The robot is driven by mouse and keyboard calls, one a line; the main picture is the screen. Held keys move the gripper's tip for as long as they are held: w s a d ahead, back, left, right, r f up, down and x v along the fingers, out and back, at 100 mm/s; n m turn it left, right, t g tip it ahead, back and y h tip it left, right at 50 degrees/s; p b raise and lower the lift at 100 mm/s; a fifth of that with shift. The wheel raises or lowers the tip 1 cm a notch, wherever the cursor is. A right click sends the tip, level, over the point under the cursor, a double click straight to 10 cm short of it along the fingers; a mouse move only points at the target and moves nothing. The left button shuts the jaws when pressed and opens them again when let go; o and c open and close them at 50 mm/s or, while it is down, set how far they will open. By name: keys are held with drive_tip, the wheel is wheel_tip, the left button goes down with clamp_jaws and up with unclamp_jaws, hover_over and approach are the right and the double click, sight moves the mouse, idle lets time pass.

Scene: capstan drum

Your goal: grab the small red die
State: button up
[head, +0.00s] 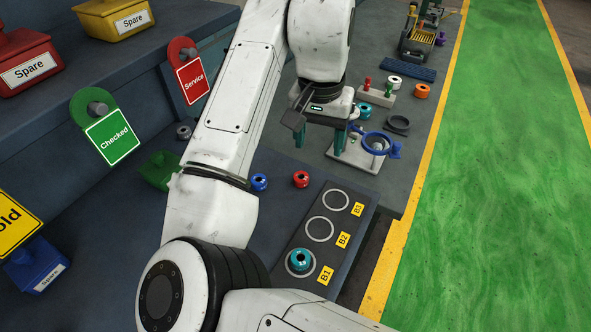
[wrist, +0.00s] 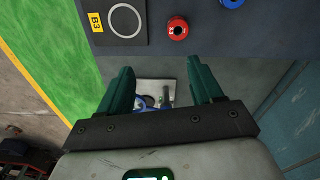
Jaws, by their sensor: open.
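The small red die (head: 301,179) is a short round piece with a dark centre, standing on the dark bench top left of the ring marked B3. In the wrist view the red die (wrist: 177,28) is near the top middle, beyond the fingertips and beside the B3 ring. My gripper (head: 320,141) hangs fingers down, above and behind the die in the head view. Its two green fingers are apart with nothing between them, also in the wrist view (wrist: 158,75). The gripper does not touch the die.
A blue die (head: 259,182) stands close left of the red one. A teal die (head: 299,261) sits at ring B1; rings B2 (head: 320,229) and B3 (head: 336,201) are empty. A pale fixture with a blue ring (head: 375,142) stands right of my gripper.

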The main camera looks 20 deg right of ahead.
drive_tip(key=a, duration=0.2)
hover_over(301, 178)
drive_tip(key=shift+y, duration=0.3)
wheel_tip(301, 178, down, 5)
drive_tip(key=shift+s+d+r+p, duration=0.1)
drive_tip(key=shift+d+r+p, duration=0.1)
drive_tip(key=shift+p, duration=0.2)
drive_tip(key=shift+a+f+p, duration=0.15)
drive_tip(key=shift+f+p, duration=0.2)
drive_tip(key=shift+f, duration=0.95)
drive_tip(key=shift+a+f+p, duration=0.1)
drive_tip(key=shift+f+p, duration=0.2)
drive_tip(key=shift+f, duration=1)
drive_tip(key=c, duration=1.2)
drive_tip(key=shift+r, duration=0.1)
